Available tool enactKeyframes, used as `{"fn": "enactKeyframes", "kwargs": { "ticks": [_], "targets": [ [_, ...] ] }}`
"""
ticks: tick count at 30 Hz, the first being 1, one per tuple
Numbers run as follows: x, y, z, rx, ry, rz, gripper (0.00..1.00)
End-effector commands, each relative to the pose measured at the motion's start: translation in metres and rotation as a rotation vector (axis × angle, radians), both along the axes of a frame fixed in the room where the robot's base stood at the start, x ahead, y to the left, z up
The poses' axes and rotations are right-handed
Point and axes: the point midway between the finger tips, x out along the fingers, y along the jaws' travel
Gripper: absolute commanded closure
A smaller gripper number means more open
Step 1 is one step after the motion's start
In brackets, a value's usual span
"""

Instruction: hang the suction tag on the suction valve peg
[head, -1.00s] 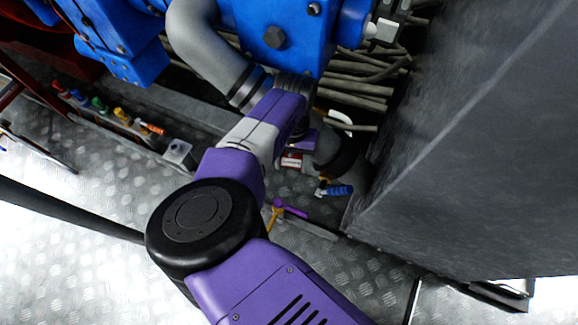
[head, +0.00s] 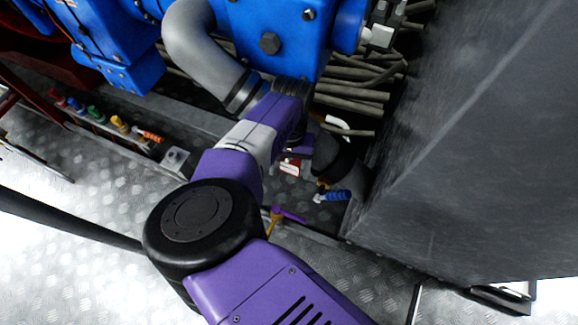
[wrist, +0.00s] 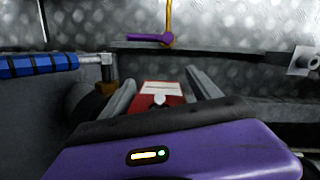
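The red-and-white suction tag (wrist: 161,96) sits between the two grey fingers of my gripper (wrist: 162,92) in the wrist view. The fingers appear shut on it; their contact is partly hidden by the purple gripper body. In the head view the tag (head: 290,168) shows just below the end of my arm. A blue-handled valve (wrist: 42,65) with a brass fitting is left of the tag in the wrist view, and right of it in the head view (head: 334,196). A purple lever on a yellow stem (wrist: 150,38) stands beyond the tag. I cannot tell which part is the suction valve peg.
A large dark grey tank wall (head: 460,150) rises close on the right. The blue pump block (head: 275,40) and a grey elbow pipe (head: 195,40) are above. Hoses (head: 350,95) run behind my gripper. Several coloured handles (head: 120,124) line the rail at left.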

Motion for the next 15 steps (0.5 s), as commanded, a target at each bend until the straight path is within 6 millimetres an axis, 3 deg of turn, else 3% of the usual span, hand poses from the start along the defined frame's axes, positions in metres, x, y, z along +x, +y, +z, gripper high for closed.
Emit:
{"fn": "enactKeyframes", "kwargs": {
  "ticks": [1,9,15],
  "targets": [
    [0.005,-0.004,-0.008,-0.001,-0.019,-0.001,0.2],
    [0.005,-0.004,-0.008,-0.002,-0.018,-0.001,0.2],
    [0.008,-0.003,0.012,0.002,-0.018,-0.003,0.2]
  ]
}}
